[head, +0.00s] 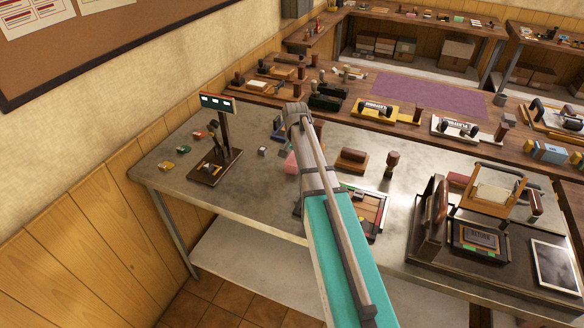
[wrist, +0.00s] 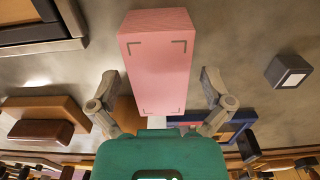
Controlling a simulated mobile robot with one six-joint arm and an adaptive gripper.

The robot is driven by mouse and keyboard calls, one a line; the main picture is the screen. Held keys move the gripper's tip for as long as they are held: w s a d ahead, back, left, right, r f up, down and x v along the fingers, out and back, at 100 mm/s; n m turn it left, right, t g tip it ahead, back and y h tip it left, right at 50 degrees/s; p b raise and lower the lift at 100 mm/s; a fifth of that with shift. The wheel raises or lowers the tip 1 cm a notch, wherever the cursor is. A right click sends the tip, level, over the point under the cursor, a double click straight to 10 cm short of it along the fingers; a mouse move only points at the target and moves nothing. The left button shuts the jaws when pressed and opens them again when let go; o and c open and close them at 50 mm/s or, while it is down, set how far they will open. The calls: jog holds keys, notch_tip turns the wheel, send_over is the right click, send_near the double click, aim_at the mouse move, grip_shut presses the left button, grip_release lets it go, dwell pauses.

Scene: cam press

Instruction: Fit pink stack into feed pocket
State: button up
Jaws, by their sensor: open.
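The pink stack (wrist: 156,60) is a pink block with dark corner marks on its face. In the wrist view it stretches from the top edge down between the fingers. My gripper (wrist: 160,80) is open, with a finger on either side of the stack and a visible gap at each side. In the head view a bit of the pink stack (head: 291,163) shows beside my arm, which hides the rest and the fingertips. I cannot tell which part of the scene is the feed pocket.
A wooden tray with coloured strips (head: 372,212) lies right of my arm, partly covered. A brown block (head: 352,160) and a knobbed post (head: 391,163) stand behind it. A stand with a display (head: 218,103) is at left. A larger dark device (head: 482,235) fills the right.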

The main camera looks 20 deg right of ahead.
jog(key=shift+f+b, duration=0.4)
jog(key=shift+f, duration=0.3)
jog(key=c, duration=1.3)
jog(key=shift+r, duration=0.2)
notch_tip(320, 180, up, 3)
jog(key=p, duration=0.3)
jog(key=shift+f, duration=0.1)
jog(key=shift+s+a+r+p, duration=0.15)
jog(key=shift+s+r+p, duration=1.55)
jog(key=shift+s, duration=0.65)
jog(key=shift+s+a+r+p, duration=0.1)
jog(key=shift+s+r+p, duration=1.55)
jog(key=shift+s, duration=0.65)
jog(key=shift+s+a+r+p, duration=0.15)
jog(key=shift+s+r+p, duration=1.5)
jog(key=shift+s, duration=0.7)
